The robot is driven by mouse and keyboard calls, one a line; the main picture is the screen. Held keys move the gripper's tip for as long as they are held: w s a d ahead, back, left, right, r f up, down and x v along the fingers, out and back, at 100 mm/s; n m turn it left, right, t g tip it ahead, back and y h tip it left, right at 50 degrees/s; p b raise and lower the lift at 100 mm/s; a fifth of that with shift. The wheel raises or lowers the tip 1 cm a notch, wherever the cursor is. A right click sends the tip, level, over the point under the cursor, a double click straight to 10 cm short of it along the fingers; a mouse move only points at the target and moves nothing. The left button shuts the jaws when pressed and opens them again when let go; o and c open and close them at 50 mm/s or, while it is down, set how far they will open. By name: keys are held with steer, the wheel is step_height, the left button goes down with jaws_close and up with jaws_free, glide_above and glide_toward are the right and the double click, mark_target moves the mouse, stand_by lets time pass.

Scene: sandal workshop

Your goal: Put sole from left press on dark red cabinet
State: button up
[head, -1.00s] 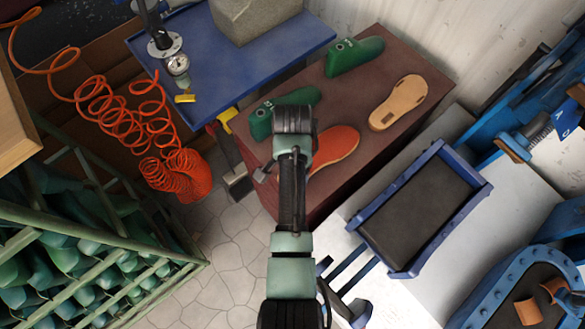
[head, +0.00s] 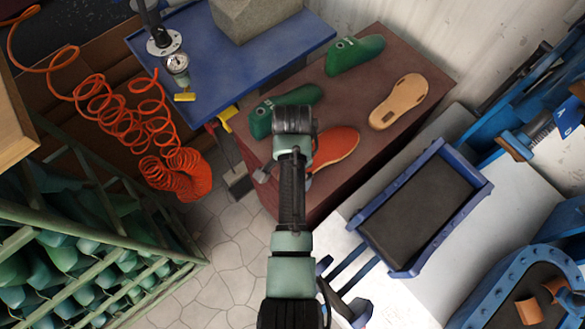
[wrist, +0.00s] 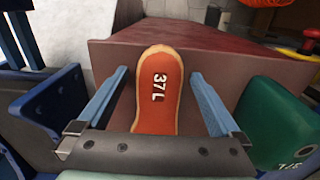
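The orange-red sole (head: 336,144), marked "37 L" in the wrist view (wrist: 160,95), lies on the brownish top of the dark red cabinet (head: 375,62). My gripper (wrist: 160,73) is over the sole, with one blue finger on each side of it. Gaps show between both fingers and the sole's edges, so the gripper is open. The near end of the sole is hidden by the gripper body in the wrist view, and my wrist covers part of it in the head view. The left press cannot be made out for certain.
Two green lasts (head: 355,54) (head: 290,108) and a tan sole (head: 399,101) also stand on the cabinet. A blue table (head: 230,58) is at the back left. A blue-framed tray (head: 425,210) is to the right. Orange coiled hose (head: 125,115) hangs at left.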

step_height(320, 180, up, 13)
steer(key=p, duration=0.1)
steer(key=shift+p, duration=0.35)
